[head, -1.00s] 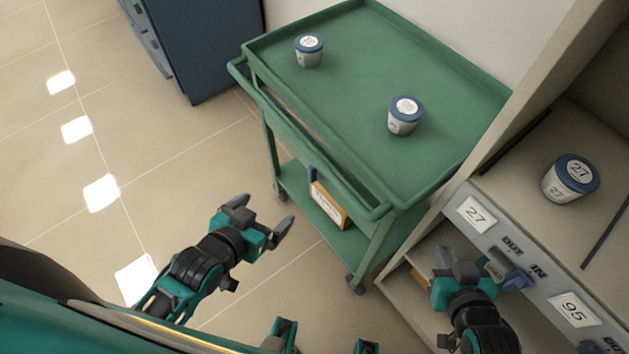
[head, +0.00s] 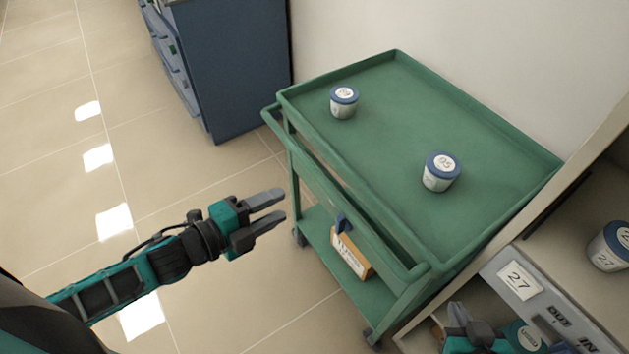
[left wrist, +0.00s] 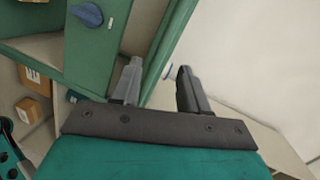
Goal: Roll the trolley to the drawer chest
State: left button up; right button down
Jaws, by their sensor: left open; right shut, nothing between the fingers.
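The green trolley (head: 372,135) stands against the wall, with a push handle along its near left side. Two lidded jars sit on its top tray, one at the back left (head: 343,102) and one nearer the right (head: 440,172). The blue drawer chest (head: 236,62) stands beyond the trolley's far left end, with a gap of floor between. My left gripper (head: 276,213) is open and empty, just left of the trolley's handle side; its fingers show in the left wrist view (left wrist: 158,88). My right gripper (head: 463,318) is shut and empty by the shelf unit, partly cut off.
A box (head: 351,253) lies on the trolley's lower shelf, and a blue knob (head: 342,223) sits above it. A shelf unit with a 27 label (head: 518,279) and a jar (head: 610,246) stands close at right. Tiled floor (head: 180,130) at left is clear.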

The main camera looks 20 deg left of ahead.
aim_at(320, 185)
pick_arm(q)
jog(key=w+d+m, duration=0.1)
jog(key=w+d, duration=0.1)
jog(key=w, duration=0.1)
jog(key=w+d+f+m+h, duration=0.1)
jog(key=w+d, duration=0.1)
jog(key=w, duration=0.1)
jog(key=w+d+m, duration=0.1)
jog(key=w+d, duration=0.2)
jog(key=w, duration=0.1)
jog(key=shift+d+f+m+g+h, duration=0.1)
jog(key=shift+f+m+g+h, duration=0.2)
jog(key=shift+f+g, duration=0.1)
jog(key=shift+c, duration=0.3)
grip_shut()
